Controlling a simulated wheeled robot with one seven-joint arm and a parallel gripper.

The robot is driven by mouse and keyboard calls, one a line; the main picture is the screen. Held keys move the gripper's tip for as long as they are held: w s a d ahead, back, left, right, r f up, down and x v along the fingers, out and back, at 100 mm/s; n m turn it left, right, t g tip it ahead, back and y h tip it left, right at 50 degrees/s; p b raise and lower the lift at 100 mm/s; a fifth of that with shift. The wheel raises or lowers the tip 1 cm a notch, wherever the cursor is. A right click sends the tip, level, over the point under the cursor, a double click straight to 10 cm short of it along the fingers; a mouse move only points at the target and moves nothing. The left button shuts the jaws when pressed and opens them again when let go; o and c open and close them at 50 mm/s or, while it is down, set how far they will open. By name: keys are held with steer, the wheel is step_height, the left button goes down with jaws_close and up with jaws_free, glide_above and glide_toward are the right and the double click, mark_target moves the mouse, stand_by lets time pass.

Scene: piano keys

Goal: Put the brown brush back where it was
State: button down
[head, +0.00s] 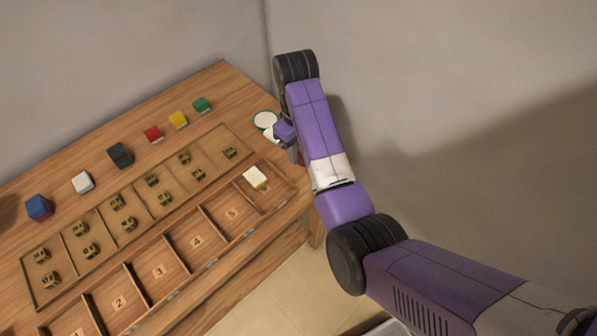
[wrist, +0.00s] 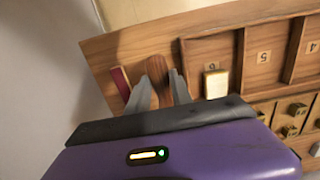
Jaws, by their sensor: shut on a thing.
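The brown brush (wrist: 157,65) shows in the wrist view as a rounded wooden piece between the fingers. My gripper (wrist: 160,87) is shut on it, over the end of the wooden table (wrist: 103,48). The gap between the brush and the table top is hard to judge. In the head view my gripper (head: 283,136) is at the table's right end, beside a pale round dish (head: 265,119). The brush cannot be made out there.
A dark red strip (wrist: 121,84) lies left of the brush. A cream block (head: 255,177) sits in the end compartment of the numbered tray (head: 200,215). Several coloured blocks line the table's back, behind a tray of small brass-coloured pieces (head: 116,202). A wall stands close behind.

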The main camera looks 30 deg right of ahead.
mark_target(299, 173)
steer(key=shift+f, duration=3.5)
steer(key=c, duration=1.1)
jaws_free()
steer(key=shift+c, duration=0.2)
steer(key=r+p, duration=0.1)
steer(key=r, duration=1)
steer(key=shift+w, duration=0.2)
steer(key=shift+r+p, duration=0.4)
steer(key=shift+r, duration=0.1)
